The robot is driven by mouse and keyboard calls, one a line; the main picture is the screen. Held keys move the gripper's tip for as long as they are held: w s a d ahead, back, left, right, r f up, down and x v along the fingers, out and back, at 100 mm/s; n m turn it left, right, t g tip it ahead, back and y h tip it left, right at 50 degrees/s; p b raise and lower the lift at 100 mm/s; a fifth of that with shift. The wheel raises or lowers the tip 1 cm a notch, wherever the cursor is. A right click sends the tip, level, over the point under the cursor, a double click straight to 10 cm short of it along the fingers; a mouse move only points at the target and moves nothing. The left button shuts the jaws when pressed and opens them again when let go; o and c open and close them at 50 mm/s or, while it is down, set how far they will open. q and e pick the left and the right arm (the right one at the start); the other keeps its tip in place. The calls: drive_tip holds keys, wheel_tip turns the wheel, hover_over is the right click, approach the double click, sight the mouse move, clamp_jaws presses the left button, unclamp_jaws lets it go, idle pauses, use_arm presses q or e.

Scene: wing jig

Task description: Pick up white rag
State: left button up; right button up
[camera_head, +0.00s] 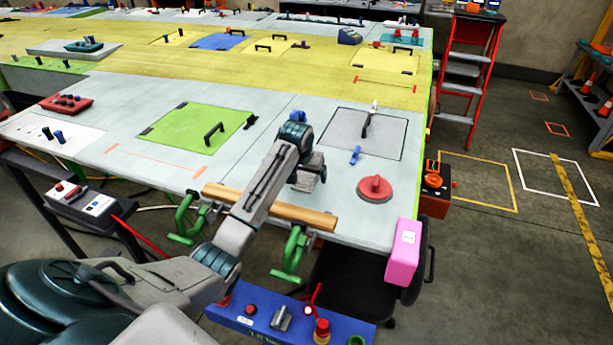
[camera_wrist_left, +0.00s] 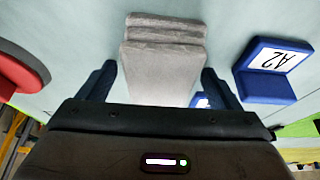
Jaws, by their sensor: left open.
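The white rag (camera_wrist_left: 163,62) shows in the left wrist view as a folded, pale grey-white stack on the light table top. My left gripper (camera_wrist_left: 158,84) is open, with one blue finger on each side of the rag. The rag's near part lies between the fingers, and a gap shows on each side. In the head view my left gripper (camera_head: 306,178) is low over the table's near edge zone, left of the red disc. My right gripper is not in view.
A red round knob (camera_head: 375,188) sits right of my left gripper. A blue block marked A2 (camera_wrist_left: 268,72) stands beside the rag in the wrist view. A wooden bar (camera_head: 300,213) with green clamps (camera_head: 292,252) runs along the front edge. A pink block (camera_head: 403,252) is at the corner.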

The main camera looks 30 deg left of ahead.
use_arm(q)
drive_tip(key=shift+f, duration=0.1)
drive_tip(key=c, duration=1.1)
drive_tip(key=shift+c, duration=0.2)
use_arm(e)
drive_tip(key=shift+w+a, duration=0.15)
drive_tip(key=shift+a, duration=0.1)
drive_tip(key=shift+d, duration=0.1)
